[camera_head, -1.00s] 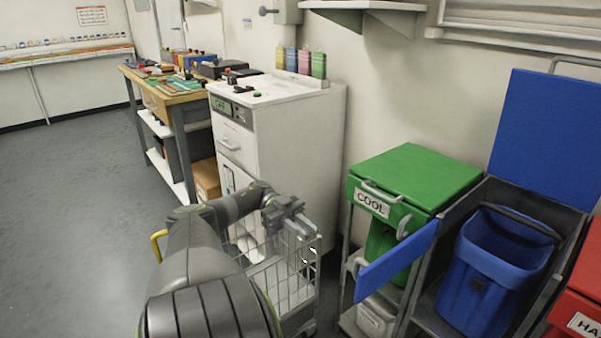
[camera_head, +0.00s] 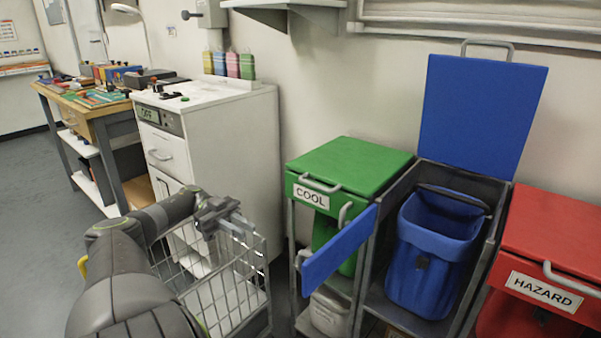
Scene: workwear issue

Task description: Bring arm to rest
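My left arm reaches in from the bottom left. Its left gripper (camera_head: 238,226) is above the far right rim of a wire basket cart (camera_head: 228,297). The fingers look close together, but at this size I cannot tell whether they are open or shut. No held object shows in it. My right arm and gripper are not in view.
A green COOL bin (camera_head: 352,168), a blue bin (camera_head: 432,250) with its lid (camera_head: 480,115) raised, and a red HAZARD bin (camera_head: 548,245) stand at right. A white cabinet (camera_head: 232,150) and workbench (camera_head: 98,110) stand behind. Floor (camera_head: 30,220) at left is clear.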

